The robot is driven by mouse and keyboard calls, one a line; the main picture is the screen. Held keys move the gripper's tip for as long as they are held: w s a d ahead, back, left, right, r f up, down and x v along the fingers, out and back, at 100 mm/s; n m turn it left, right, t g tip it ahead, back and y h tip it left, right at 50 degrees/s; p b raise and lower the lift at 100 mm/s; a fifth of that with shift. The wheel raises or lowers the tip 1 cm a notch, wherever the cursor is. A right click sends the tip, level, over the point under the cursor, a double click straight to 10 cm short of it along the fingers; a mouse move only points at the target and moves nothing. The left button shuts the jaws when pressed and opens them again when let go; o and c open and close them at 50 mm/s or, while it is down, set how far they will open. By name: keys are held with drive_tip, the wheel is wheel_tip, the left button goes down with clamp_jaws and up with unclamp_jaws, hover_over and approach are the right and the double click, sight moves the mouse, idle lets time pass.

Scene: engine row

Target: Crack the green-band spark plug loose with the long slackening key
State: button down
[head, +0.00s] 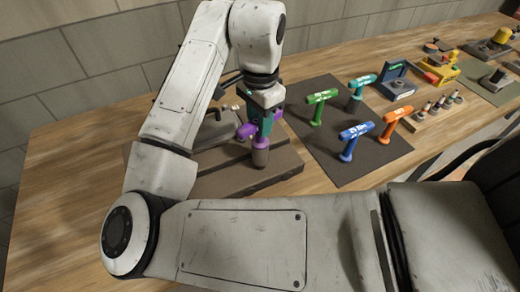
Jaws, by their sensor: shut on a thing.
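My gripper (266,122) is shut on a purple-handled key (246,131), left of the picture's middle. The key's grey shaft (260,157) points down, upright over the brown-grey engine block (232,182). I cannot tell from the picture whether this is the long slackening key, or whether its lower end is seated on a plug. My gripper and arm hide part of the block behind, and I cannot make out a green-band spark plug there.
A dark mat (322,150) right of the block carries a green key (322,97), a teal key (361,81), a blue key (355,131) and an orange key (396,115). Beyond stand a blue box (398,80), a wooden rack with small parts (424,120) and a yellow device (440,72).

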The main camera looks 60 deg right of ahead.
drive_tip(key=shift+r+n+p, duration=0.35)
drive_tip(key=shift+n+p, duration=0.05)
drive_tip(key=shift+n, duration=0.2)
drive_tip(key=shift+f+n, duration=0.3)
drive_tip(key=shift+n, duration=0.9)
drive_tip(key=n, duration=0.7)
drive_tip(key=shift+n, duration=0.3)
drive_tip(key=n, duration=0.3)
drive_tip(key=shift+r, duration=3.55)
